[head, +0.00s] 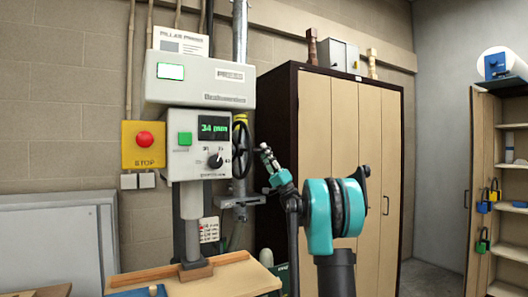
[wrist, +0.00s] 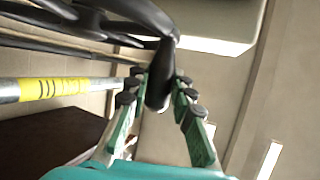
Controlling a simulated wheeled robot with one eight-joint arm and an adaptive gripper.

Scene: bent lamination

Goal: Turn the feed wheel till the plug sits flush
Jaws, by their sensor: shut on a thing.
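The black feed wheel (head: 240,150) is on the right side of the grey pillar press (head: 200,110). Its rim also shows at the top left of the wrist view (wrist: 100,14). A dark handle (wrist: 160,88) sticks out from it. My gripper (head: 266,154) is beside the wheel, on its right. In the wrist view my gripper (wrist: 160,92) has its green fingers closed around the handle. The display (head: 213,127) seems to read 34 mm. The press ram (head: 191,228) reaches down to a brown block (head: 196,270). I cannot make out the plug.
A red stop button (head: 145,139) on a yellow plate is left of the press. A tall cabinet (head: 340,120) stands close behind my arm. A pipe with a yellow band (wrist: 55,88) runs near the wheel. A wooden bench (head: 235,280) holds the press.

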